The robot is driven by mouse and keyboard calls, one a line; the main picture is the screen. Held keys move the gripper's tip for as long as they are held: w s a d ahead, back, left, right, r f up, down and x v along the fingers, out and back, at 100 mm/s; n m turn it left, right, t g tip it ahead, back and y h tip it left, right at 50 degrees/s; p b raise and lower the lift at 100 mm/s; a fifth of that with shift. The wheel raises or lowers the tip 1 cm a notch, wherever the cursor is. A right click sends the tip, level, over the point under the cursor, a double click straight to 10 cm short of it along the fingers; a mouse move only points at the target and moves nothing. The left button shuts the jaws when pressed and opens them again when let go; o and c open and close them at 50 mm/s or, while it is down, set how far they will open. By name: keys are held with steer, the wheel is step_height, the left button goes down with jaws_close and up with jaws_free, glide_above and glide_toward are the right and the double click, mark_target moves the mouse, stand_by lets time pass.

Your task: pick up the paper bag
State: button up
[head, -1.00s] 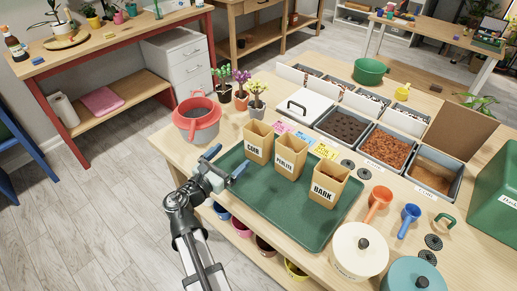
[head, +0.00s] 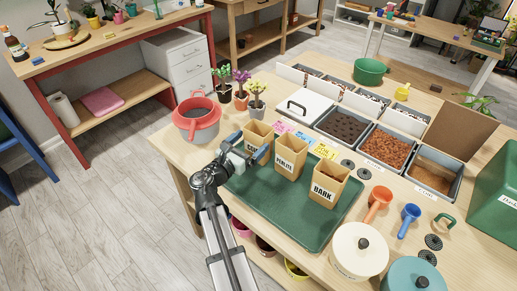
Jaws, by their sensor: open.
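Three open-topped brown paper bags stand upright in a row on a green tray (head: 290,222). The left bag (head: 259,131) has its lower part and label hidden behind my gripper. The middle bag (head: 291,157) is labelled PERLITE. The right bag (head: 331,180) is labelled BARK and has dark contents. My gripper (head: 247,147) is open, with blue fingers, in front of the left bag and left of the middle one. I see nothing between its fingers. I cannot tell whether it touches the left bag.
A grey and red pot (head: 196,121) and several small potted flowers stand left of the tray. Colored cards (head: 304,138) and bins of soil (head: 343,126) lie behind. An orange scoop (head: 378,203) and a cream canister (head: 358,252) stand to the right. The tray's front is clear.

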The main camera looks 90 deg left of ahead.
steer(key=x, duration=0.5)
steer(key=shift+f, duration=0.1)
steer(key=shift+d, duration=0.1)
steer(key=c, duration=1)
